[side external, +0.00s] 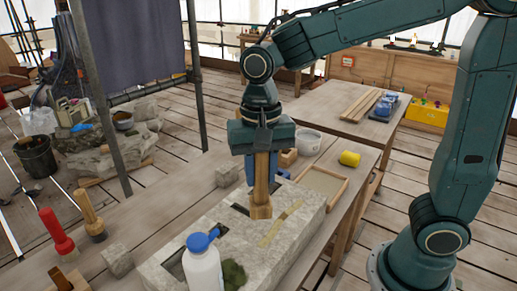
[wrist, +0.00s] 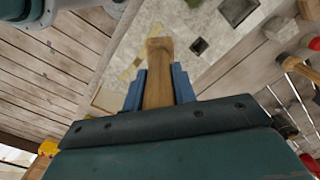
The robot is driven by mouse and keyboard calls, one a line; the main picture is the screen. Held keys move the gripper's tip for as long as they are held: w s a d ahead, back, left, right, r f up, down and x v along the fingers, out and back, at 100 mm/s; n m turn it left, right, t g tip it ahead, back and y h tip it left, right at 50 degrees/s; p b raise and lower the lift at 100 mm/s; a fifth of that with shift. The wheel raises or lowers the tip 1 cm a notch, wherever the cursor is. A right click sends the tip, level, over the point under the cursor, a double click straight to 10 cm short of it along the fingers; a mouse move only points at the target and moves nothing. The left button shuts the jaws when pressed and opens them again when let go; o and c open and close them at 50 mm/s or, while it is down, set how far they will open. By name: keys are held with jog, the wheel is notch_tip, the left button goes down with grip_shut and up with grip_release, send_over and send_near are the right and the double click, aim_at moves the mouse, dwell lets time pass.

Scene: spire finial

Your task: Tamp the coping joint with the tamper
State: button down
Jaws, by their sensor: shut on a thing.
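My gripper (side external: 259,172) is shut on the wooden tamper (side external: 262,198), which hangs upright with its wider foot down. The blue fingers also show on both sides of the tamper (wrist: 158,85) in the wrist view. The grey coping stone (side external: 312,212) lies on the bench below. A yellowish strip (side external: 272,235), which looks like the coping joint, crosses its top beside the tamper's foot; it also shows in the wrist view (wrist: 131,70), left of the foot. I cannot tell whether the foot touches the stone.
A white bottle with a blue cap (side external: 203,265) and a green mossy clump (side external: 234,274) stand at the near end of the stone. A shallow wooden tray (side external: 325,183), a yellow cylinder (side external: 350,159) and a white bucket (side external: 308,142) are behind.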

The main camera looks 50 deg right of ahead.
aim_at(264, 204)
jog(key=shift+s+a+f, duration=0.15)
jog(key=shift+s+a, duration=0.25)
jog(key=shift+s, duration=0.3)
jog(key=shift+f, duration=0.1)
jog(key=shift+f, duration=2.65)
jog(key=shift+f, duration=0.75)
jog(key=shift+s+d+f, duration=0.1)
jog(key=shift+d+f, duration=0.05)
jog(key=shift+d, duration=0.7)
jog(key=shift+d+f, duration=0.15)
jog(key=shift+d, duration=0.65)
jog(key=shift+d+r, duration=0.15)
jog(key=shift+d, duration=1.95)
